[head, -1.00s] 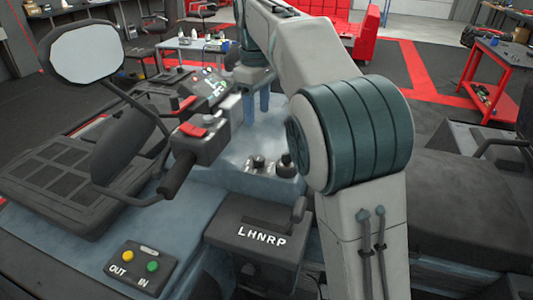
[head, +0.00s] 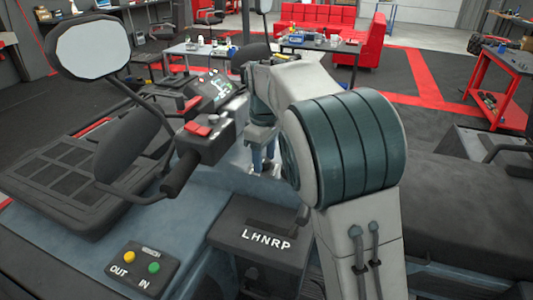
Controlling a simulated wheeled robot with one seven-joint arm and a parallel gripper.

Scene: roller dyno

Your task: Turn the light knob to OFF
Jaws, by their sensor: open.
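My gripper (head: 264,166) points down over the blue vehicle's console, left of my arm's large joint. Its two blue fingers are open, with a small gap between them. They reach down to where the small console knobs stood in view earlier. My gripper and arm now largely hide those knobs. I cannot tell which one is the light knob, how it is turned, or whether a finger touches it.
A handlebar grip with a red switch (head: 198,129) and a mirror (head: 92,49) stand left of my gripper. The LHNRP shifter panel (head: 262,236) is in front. An OUT/IN button box (head: 141,270) sits at the front left. A dark seat lies to the right.

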